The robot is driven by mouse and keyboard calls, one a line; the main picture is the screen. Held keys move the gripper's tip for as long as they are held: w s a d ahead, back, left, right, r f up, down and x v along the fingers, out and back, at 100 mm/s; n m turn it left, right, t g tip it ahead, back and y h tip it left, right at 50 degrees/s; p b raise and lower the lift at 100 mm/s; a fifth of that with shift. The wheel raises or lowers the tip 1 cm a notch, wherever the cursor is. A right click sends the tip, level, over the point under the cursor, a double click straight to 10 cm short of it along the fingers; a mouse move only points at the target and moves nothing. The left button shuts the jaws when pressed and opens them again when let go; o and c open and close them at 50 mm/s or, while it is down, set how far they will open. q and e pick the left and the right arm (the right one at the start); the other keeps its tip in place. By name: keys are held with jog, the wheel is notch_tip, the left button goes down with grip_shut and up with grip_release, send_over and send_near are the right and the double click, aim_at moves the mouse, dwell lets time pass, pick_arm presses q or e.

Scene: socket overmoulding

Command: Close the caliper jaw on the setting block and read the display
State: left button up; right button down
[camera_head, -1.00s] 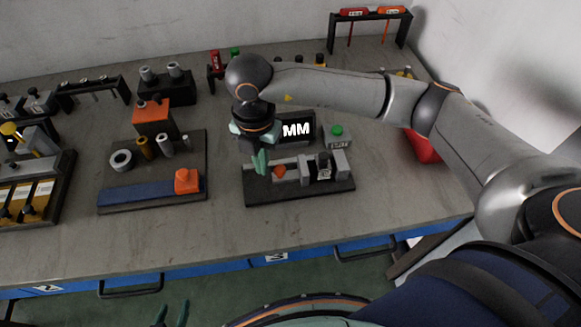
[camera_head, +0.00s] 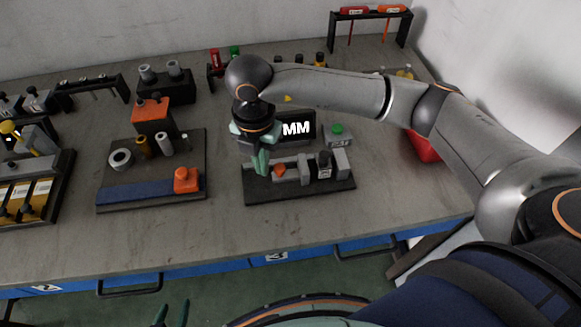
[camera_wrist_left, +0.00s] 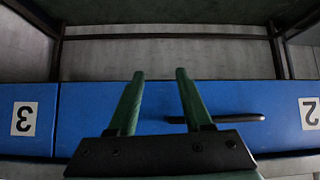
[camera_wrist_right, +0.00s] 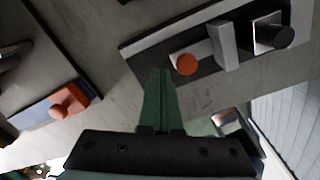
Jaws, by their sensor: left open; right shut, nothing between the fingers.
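The caliper fixture sits on a dark base plate (camera_head: 325,188) at the middle right of the bench, with an orange piece (camera_head: 279,170), a grey upright jaw (camera_head: 305,169) and a block with a dark top (camera_head: 324,167). I cannot tell which is the setting block. The display (camera_head: 297,129) behind reads "MM"; no number shows. My right gripper (camera_head: 260,168) is shut and empty at the fixture's left end, beside the orange piece. In the right wrist view its fingertips (camera_wrist_right: 160,72) point near the orange knob (camera_wrist_right: 186,64), apart from it. My left gripper (camera_wrist_left: 160,74) is open and empty before the blue drawers.
A grey box with a green button (camera_head: 338,134) stands behind the fixture. A second plate to the left carries a blue bar (camera_head: 140,193) and an orange block (camera_head: 187,180). A tool rack (camera_head: 370,14) stands at the back right. The bench front is clear.

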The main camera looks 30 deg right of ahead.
aim_at(277, 167)
jog(key=shift+f+b, duration=1)
jog(key=shift+f, duration=0.35)
jog(key=shift+s+d, duration=0.25)
jog(key=shift+d, duration=0.8)
jog(key=shift+s+d, duration=0.25)
jog(key=shift+d, duration=0.8)
dwell(0.5)
jog(key=shift+a, duration=0.2)
jog(key=shift+w+a, duration=0.15)
jog(key=shift+a, duration=0.25)
jog(key=shift+a+r+p, duration=0.15)
jog(key=shift+r+p, duration=2.65)
jog(key=shift+r, duration=1.3)
jog(key=shift+f, duration=0.1)
